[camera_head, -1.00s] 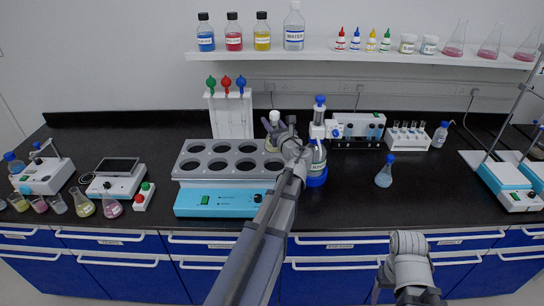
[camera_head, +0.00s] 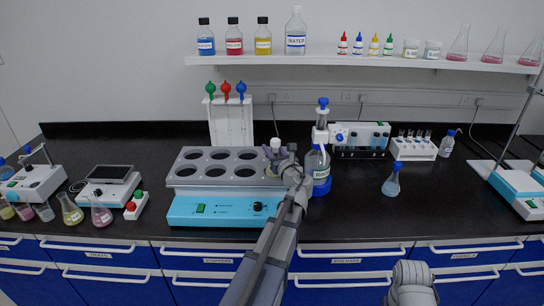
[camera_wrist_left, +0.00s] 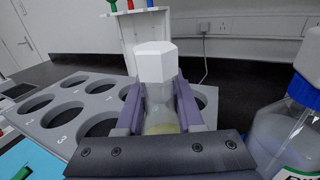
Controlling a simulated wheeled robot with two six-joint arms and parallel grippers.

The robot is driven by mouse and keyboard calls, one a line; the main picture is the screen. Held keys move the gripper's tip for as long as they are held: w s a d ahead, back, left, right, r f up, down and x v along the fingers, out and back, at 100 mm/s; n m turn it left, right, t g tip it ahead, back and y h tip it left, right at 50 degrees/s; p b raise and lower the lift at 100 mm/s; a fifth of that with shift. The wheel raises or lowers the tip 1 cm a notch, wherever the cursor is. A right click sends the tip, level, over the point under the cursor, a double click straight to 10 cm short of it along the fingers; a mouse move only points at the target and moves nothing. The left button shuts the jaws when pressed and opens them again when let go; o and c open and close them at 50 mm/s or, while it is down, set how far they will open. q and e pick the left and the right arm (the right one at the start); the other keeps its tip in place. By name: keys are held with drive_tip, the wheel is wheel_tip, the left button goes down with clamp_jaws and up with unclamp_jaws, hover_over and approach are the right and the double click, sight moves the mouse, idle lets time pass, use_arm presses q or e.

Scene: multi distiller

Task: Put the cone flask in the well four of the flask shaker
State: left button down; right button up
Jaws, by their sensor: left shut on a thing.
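The cone flask (camera_wrist_left: 162,120) has a white hexagonal stopper and some yellow liquid in it. In the head view its white stopper (camera_head: 275,143) shows at the right end of the flask shaker. The shaker has a grey top plate (camera_head: 178,176) with two rows of round wells and a light blue base (camera_head: 216,210). My left gripper (camera_head: 280,157) is shut on the flask; in the wrist view its purple fingers (camera_wrist_left: 160,108) hold the flask upright from both sides. The flask's bottom and the well beneath it are hidden. My right gripper is not in view.
A blue-capped bottle on a stand (camera_head: 319,167) stands close to the right of my left gripper. A rack with coloured pipettes (camera_head: 229,120) is behind the shaker. A small blue-capped flask (camera_head: 391,184) stands further right. The front counter right of the shaker is clear.

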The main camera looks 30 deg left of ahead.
use_arm(q)
drive_tip(key=shift+f, duration=0.15)
drive_tip(key=c, duration=0.5)
unclamp_jaws()
drive_tip(key=v, duration=1.2)
